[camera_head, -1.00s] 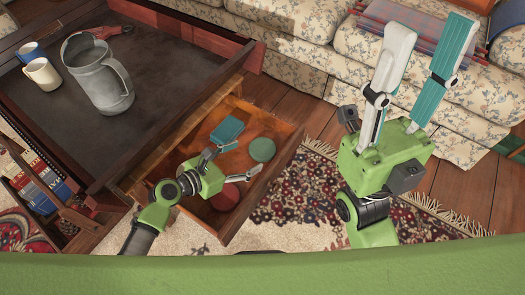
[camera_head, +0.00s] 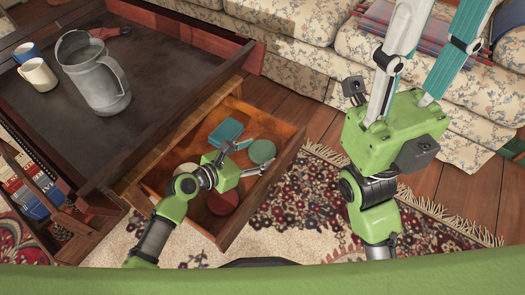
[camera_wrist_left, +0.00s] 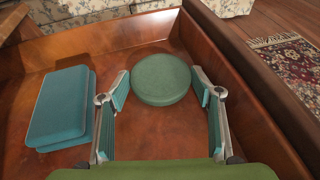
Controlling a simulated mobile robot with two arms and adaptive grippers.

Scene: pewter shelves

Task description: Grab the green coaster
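The green coaster (camera_head: 262,151) is a round disc lying in the open wooden drawer (camera_head: 290,140). In the left wrist view the green coaster (camera_wrist_left: 160,78) lies just ahead of and between my left gripper's spread fingers, with the drawer floor (camera_wrist_left: 150,135) bare between them. My left gripper (camera_head: 254,158) is open and empty, low in the drawer; it also shows in the left wrist view (camera_wrist_left: 163,95). My right gripper (camera_head: 433,45) is raised at the right, its fingers apart with nothing between them; its tips are cut off by the top edge.
A teal box-like item (camera_head: 226,131) lies left of the coaster in the drawer. A red disc (camera_head: 222,201) and a pale item (camera_head: 187,170) are near my left wrist. The drawer's wooden walls surround them. A metal pitcher (camera_head: 97,78) and mugs (camera_head: 37,74) stand on the table.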

